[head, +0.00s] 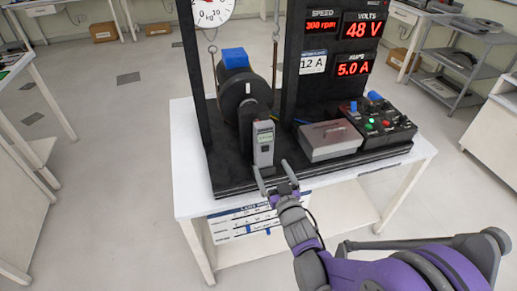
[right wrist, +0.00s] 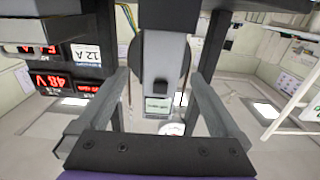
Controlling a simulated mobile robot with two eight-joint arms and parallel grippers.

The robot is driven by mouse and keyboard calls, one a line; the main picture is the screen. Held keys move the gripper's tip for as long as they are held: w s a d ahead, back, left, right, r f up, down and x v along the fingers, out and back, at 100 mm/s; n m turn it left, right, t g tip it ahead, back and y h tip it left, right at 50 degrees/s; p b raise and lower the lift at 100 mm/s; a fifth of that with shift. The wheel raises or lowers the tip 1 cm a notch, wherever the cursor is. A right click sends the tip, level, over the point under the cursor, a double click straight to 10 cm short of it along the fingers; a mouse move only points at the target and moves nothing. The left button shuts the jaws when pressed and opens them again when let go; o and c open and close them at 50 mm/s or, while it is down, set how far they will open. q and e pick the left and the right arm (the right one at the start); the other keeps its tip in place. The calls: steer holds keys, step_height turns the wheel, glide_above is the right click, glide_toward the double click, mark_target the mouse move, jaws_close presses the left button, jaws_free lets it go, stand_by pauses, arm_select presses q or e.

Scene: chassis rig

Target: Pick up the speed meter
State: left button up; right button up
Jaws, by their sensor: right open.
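The speed meter (head: 263,146) is a grey handheld device with a small greenish screen. It stands upright in front of the dark round wheel (head: 238,97) on the black rig base. My right gripper (head: 272,172) is open, with its two fingers pointing toward the meter's lower part from the front. In the right wrist view the meter (right wrist: 158,68) appears upside down between the two spread fingers of the gripper (right wrist: 158,82), with gaps on both sides. Whether the fingertips reach beside it is hard to tell. My left gripper is not in view.
The rig stands on a white table (head: 187,165). A grey box (head: 330,140) and a control panel with knobs (head: 380,124) sit right of the meter. A black panel with red readouts (head: 352,46) rises behind. A dial scale (head: 212,10) hangs at upper left.

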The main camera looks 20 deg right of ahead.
mark_target(266, 156)
steer(key=w, duration=0.4)
steer(key=shift+w, duration=0.3)
steer(key=shift+w+a+r+p, duration=0.1)
steer(key=shift+w+a+p, duration=0.1)
steer(key=shift+w, duration=1.4)
steer(key=shift+w+a+p, duration=0.2)
steer(key=shift+w, duration=1.35)
steer(key=shift+s, duration=0.1)
steer(key=c, duration=1.5)
steer(key=shift+r, duration=0.1)
